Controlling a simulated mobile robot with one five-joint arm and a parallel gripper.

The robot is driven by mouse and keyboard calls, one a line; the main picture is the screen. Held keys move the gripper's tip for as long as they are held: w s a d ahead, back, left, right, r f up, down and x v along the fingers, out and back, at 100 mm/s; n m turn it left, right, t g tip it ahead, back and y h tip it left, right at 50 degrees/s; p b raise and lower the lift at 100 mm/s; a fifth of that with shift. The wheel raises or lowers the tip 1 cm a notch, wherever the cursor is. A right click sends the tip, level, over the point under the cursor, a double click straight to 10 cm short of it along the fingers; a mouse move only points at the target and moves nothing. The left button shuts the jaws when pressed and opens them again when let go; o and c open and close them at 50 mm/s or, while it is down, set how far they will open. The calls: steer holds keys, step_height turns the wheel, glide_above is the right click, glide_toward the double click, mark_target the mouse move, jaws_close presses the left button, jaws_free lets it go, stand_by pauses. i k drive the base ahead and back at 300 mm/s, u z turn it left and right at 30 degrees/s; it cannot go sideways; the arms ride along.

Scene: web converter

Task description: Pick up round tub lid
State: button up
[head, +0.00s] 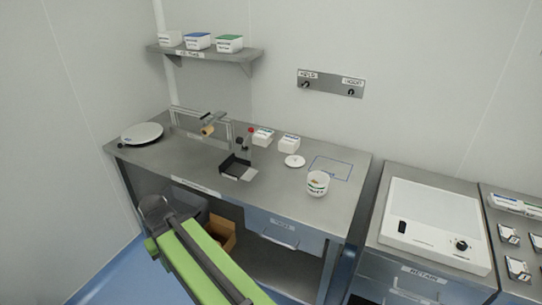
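A small white round lid (294,161) lies flat on the steel bench (225,172), right of the middle, with a small dark mark near its centre. A round white tub (317,184) with a printed label stands just in front of it and to the right; it looks open at the top. My green arm (200,262) reaches in from the bottom, in front of the bench and well short of the lid. I see no gripper fingers in this view.
A blue-outlined area (330,168) to the right is empty.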

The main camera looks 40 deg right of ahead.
mark_target(293, 161)
steer(key=z, duration=0.05)
steer(key=i, duration=1.15)
steer(key=z, duration=0.5)
